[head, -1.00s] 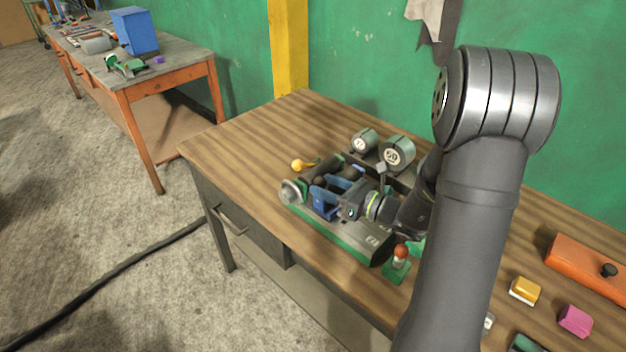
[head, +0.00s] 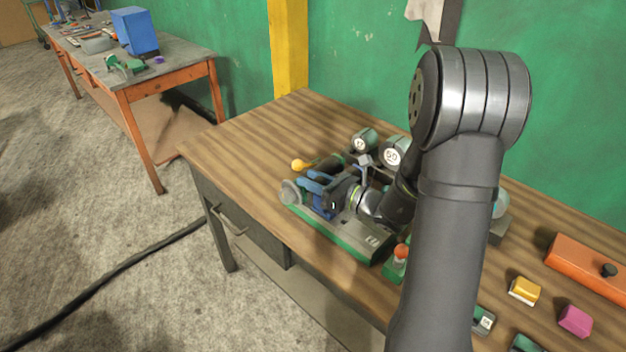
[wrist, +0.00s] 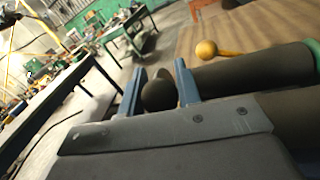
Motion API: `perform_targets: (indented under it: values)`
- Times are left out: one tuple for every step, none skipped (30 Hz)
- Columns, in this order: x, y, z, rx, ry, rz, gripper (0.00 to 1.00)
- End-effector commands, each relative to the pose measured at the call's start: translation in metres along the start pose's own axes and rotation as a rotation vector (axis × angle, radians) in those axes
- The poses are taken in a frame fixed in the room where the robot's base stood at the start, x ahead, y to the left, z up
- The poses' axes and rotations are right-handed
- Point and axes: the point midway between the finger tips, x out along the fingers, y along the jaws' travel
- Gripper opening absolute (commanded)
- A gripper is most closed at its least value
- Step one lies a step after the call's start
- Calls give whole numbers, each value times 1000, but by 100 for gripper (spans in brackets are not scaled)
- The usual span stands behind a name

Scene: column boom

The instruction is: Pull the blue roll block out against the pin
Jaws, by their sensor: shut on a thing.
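My gripper (head: 317,190) has two blue fingers and reaches over the grey-and-green fixture (head: 370,238) on the wooden table. In the wrist view the fingers (wrist: 158,80) stand either side of a dark round knob (wrist: 158,96) and are shut on it. In the head view blue shapes crowd together here, and I cannot tell the blue roll block from my blue fingers. A dark roller (wrist: 250,68) lies beside the fingers on the right in the wrist view. A yellow ball-ended lever (head: 298,165) sticks out behind; it also shows in the wrist view (wrist: 207,49). I cannot make out the pin.
Two round dials (head: 392,155) stand behind the fixture. A red-topped post (head: 401,252) is at its near right end. An orange box (head: 590,265), a yellow block (head: 525,290) and a pink block (head: 575,320) lie at the right. The table's far left is clear.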

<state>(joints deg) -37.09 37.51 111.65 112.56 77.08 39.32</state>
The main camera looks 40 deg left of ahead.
Motion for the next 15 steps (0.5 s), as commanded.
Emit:
perform_targets:
  values:
    - [0,0,0,0,0,0,0]
    - [-1,0,0,0,0,0,0]
    - [-3,0,0,0,0,-1,0]
    - [-6,1,0,0,0,-1,0]
    - [-10,1,0,0,0,-1,0]
    - [-16,2,0,0,0,-2,0]
    - [-22,3,0,0,-1,-3,0]
    - [-27,4,0,0,-1,-4,0]
    - [-34,5,-1,1,0,-4,0]
    - [-38,6,-1,1,-1,-4,0]
    - [-43,7,-1,1,-1,-4,0]
    - [-47,8,-2,1,0,-3,0]
    - [-50,9,-2,1,0,-3,0]
    - [-53,9,-2,1,0,-3,0]
    - [-55,10,-2,0,-1,-3,0]
